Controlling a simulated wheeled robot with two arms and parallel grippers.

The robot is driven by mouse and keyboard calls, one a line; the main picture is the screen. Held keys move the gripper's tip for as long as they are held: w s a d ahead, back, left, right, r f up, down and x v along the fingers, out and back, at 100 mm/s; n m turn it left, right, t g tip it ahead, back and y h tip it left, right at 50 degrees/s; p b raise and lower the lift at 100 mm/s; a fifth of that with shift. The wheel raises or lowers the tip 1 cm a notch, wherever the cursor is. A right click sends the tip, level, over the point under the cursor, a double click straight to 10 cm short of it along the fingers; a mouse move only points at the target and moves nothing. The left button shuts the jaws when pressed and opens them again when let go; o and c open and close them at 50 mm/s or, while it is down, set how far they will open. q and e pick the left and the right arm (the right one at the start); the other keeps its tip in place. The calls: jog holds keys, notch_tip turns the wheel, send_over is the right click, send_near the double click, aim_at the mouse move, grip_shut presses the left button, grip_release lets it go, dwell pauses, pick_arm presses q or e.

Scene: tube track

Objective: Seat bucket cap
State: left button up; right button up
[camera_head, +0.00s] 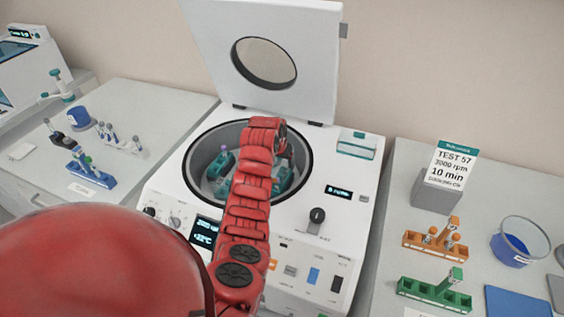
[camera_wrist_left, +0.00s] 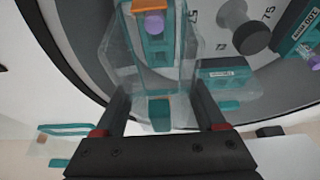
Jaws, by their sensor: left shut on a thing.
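My left gripper (camera_wrist_left: 160,98) is shut on a clear bucket cap (camera_wrist_left: 186,60) with a teal tab (camera_wrist_left: 159,112) between the fingers. In the left wrist view the cap overlaps a teal bucket (camera_wrist_left: 176,22) that holds a tube with a purple cap (camera_wrist_left: 155,23) and an orange part. I cannot tell whether the cap touches the bucket. In the head view my red arm reaches into the open centrifuge bowl (camera_head: 203,147) and hides most of the gripper. Another teal bucket (camera_head: 220,166) shows at the bowl's left. My right gripper is not in view.
The centrifuge lid (camera_head: 310,25) stands open behind the bowl. A clear, teal-edged cap (camera_head: 357,145) lies on the housing's right top. The left bench has a blue rack (camera_head: 90,175); the right bench has an orange rack (camera_head: 435,243), a green rack (camera_head: 434,291) and a sign (camera_head: 450,165).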

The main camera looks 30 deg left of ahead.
pick_arm(q)
jog(key=shift+f, duration=0.35)
jog(key=shift+f+b, duration=0.85)
jog(key=shift+f, duration=0.5)
jog(key=shift+f, duration=0.15)
jog(key=shift+f+b, duration=0.55)
jog(key=shift+f, duration=0.35)
jog(key=shift+f, duration=0.1)
jog(key=shift+f+b, duration=0.35)
jog(key=shift+b, duration=0.05)
